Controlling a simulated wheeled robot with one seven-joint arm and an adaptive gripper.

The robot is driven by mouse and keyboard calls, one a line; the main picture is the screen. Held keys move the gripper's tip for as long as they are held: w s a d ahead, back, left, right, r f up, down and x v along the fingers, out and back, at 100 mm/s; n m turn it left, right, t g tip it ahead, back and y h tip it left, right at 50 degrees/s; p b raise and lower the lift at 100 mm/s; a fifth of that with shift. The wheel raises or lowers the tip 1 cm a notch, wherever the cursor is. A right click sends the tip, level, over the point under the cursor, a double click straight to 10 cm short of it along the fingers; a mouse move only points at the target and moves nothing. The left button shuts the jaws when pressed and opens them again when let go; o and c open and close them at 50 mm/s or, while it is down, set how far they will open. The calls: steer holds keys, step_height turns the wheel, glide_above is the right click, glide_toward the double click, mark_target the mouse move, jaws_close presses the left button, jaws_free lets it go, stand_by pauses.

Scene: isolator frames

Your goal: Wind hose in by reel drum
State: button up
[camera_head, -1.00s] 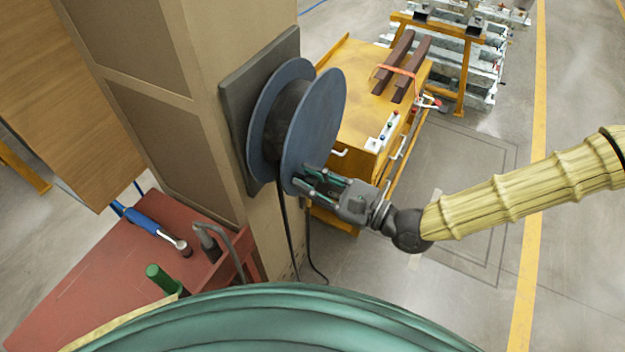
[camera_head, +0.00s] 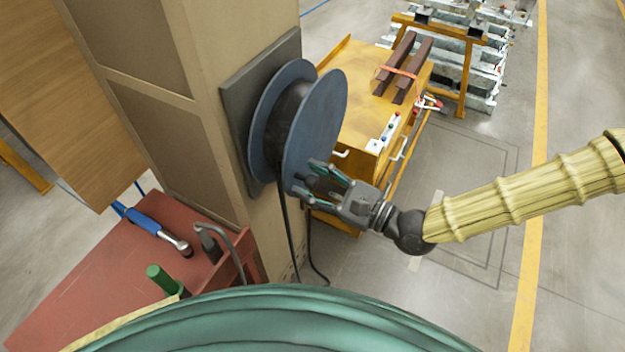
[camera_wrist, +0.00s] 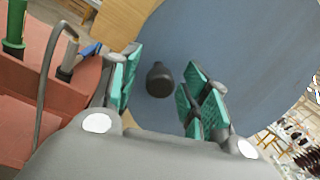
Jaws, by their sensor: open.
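The reel drum (camera_head: 318,130) is a blue-grey flanged spool on a dark plate (camera_head: 236,112) fixed to the tan column. Black hose (camera_head: 288,112) is wound between its flanges, and a length (camera_head: 290,238) hangs below. My gripper (camera_head: 308,180) is open at the lower part of the drum's outer face. In the wrist view, the blue outer flange (camera_wrist: 225,35) fills much of the picture. A dark round knob (camera_wrist: 160,80) on it shows between my open green-padded fingers (camera_wrist: 158,92). I cannot tell whether the fingers touch it; the head view hides the knob behind them.
A red bench (camera_head: 95,270) with a blue-handled ratchet (camera_head: 155,230) and a green-handled tool (camera_head: 162,279) stands at lower left. A yellow cart (camera_head: 360,125) with brown bars stands behind the drum. Open floor (camera_head: 400,290) lies to the right.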

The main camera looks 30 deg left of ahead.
steer(key=d, duration=1.1)
steer(key=shift+s+d+f, duration=0.15)
steer(key=shift+d, duration=0.25)
